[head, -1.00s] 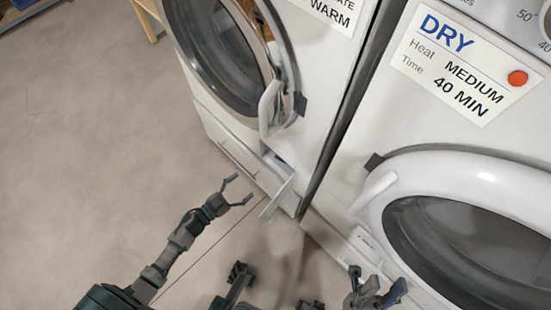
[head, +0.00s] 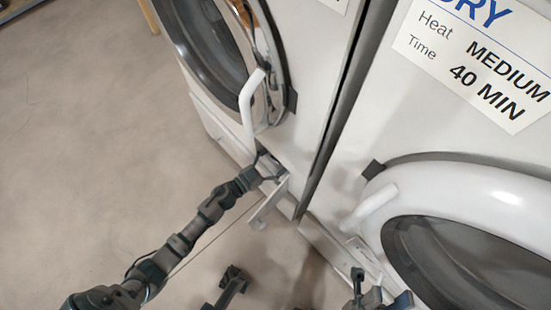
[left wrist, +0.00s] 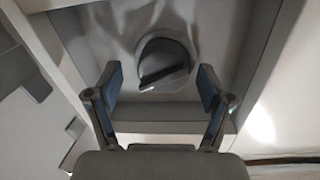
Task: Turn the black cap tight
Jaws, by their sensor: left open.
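The black cap (left wrist: 163,62) is a dark round knob with a raised grip bar, inside a recess low on the washer front. It shows in the left wrist view, just beyond my left fingertips. My left gripper (left wrist: 160,82) is open, one finger on each side of the cap's near part, with a gap to it on both sides. In the head view my left gripper (head: 268,170) reaches the washer's low opening and hides the cap. My right gripper (head: 380,295) is at the bottom edge, partly cut off, its fingers apart and empty.
An open white flap (head: 268,203) sticks out beside my left gripper. The washer's door handle (head: 250,110) is just above it. The dryer (head: 400,120) stands at the right, near my right gripper. The floor (head: 90,140) at the left is clear.

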